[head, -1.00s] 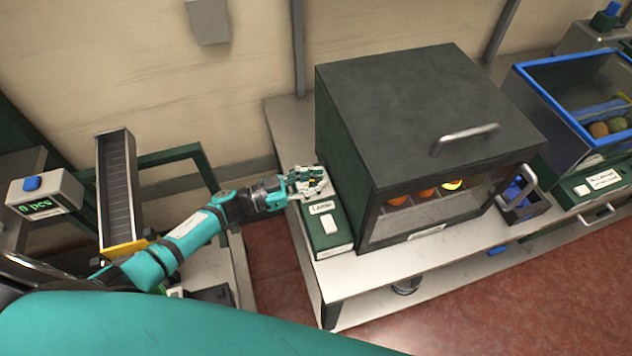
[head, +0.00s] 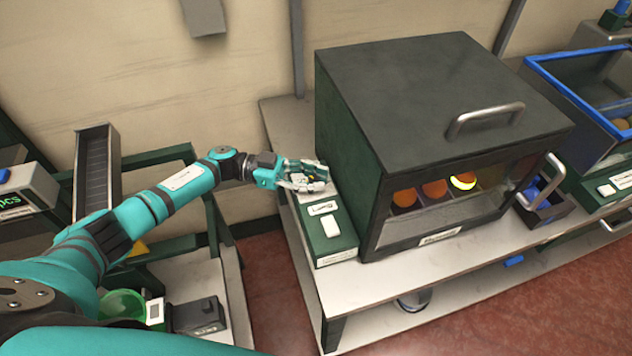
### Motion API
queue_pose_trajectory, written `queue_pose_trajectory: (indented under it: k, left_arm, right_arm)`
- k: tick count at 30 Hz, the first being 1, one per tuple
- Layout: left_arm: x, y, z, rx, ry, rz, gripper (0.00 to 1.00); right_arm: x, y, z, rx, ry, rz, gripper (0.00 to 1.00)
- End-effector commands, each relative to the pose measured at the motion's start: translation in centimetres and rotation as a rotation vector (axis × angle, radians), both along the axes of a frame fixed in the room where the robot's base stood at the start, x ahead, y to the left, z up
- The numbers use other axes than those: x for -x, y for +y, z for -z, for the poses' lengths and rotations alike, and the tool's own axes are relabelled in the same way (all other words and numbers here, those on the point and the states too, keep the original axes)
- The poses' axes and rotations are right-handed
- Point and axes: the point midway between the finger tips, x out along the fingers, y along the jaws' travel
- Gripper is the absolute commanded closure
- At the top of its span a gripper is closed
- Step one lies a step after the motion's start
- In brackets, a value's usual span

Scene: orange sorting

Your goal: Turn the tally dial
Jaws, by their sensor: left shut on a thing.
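My left gripper (head: 306,178) is at the back end of a dark green control box (head: 325,246) on the bench, left of the big dark cabinet. Its fingers are shut on a small part on top of the box, which I take to be the tally dial. The fingers hide most of this part, so its setting cannot be read. The box has a white label (head: 321,208), too small to read surely, and a white button (head: 330,225) nearer the front. My right gripper is not in view.
The dark cabinet (head: 435,95) stands close to the gripper's right. Behind its window lie orange fruits (head: 434,188), with a yellow glowing ring (head: 462,181) on the rightmost. A blue-rimmed bin (head: 570,95) is farther right. A grey chute (head: 97,170) and a counter display (head: 25,195) stand left.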

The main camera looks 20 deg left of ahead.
Motion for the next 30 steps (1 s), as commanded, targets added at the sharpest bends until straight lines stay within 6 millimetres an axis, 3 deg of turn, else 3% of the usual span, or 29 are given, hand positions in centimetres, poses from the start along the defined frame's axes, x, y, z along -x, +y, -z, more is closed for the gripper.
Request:
queue_pose_trajectory:
  k: [11, 12, 18, 30]
  left_arm:
    - [0.06, 0.28, 0.2, -0.006, 0.004, 0.002, 1.0]
    - [0.05, 0.27, 0.19, -0.006, 0.004, 0.002, 0.77]
    - [0.02, 0.16, 0.1, -0.003, 0.002, 0.002, 0.51]
    - [0.01, 0.9, 0.05, -0.003, 0.001, 0.0, 0.49]
  right_arm:
    - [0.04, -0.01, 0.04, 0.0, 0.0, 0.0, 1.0]
    - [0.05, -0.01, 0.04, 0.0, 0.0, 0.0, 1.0]
    - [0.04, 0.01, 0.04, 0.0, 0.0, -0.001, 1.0]
    - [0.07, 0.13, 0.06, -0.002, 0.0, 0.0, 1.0]
